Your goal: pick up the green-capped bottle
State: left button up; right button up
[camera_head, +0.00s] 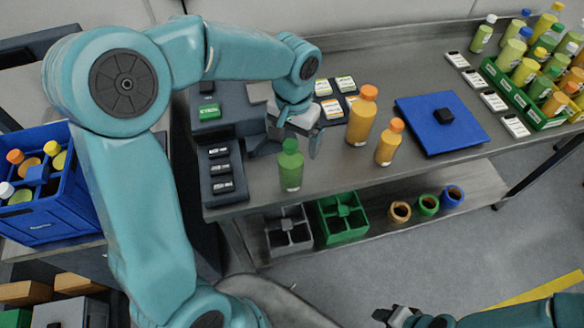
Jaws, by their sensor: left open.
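The green-capped bottle (291,171), with a light green body, stands upright near the front left edge of the grey metal bench (425,165). My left gripper (284,151) is open and points down just behind the bottle's cap, with one finger on each side of it in the picture. I cannot tell whether the fingers touch the bottle. The gripper holds nothing that I can see. My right gripper (393,316) shows at the bottom edge, away from the bench, and its jaw state is unclear.
Two orange-capped bottles, a larger one (361,117) and a smaller one (389,143), stand right of the green-capped bottle. A blue mat (415,112) lies beyond them. A green rack (505,84) holds several bottles. A blue crate (60,212) stands left. Green (343,231) and grey (290,246) carriers sit below.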

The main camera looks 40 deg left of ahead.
aim_at(291, 165)
pick_arm(q)
jog(key=f, duration=0.1)
jog(key=s+f, duration=0.1)
jog(key=f, duration=0.1)
jog(key=shift+s+a+f, duration=0.15)
jog(key=shift+f, duration=0.05)
jog(key=shift+w+f, duration=0.35)
jog(key=shift+s+r, duration=0.15)
jog(key=shift+s, duration=0.1)
jog(key=c, duration=0.9)
jog(key=shift+w, duration=0.15)
grip_shut()
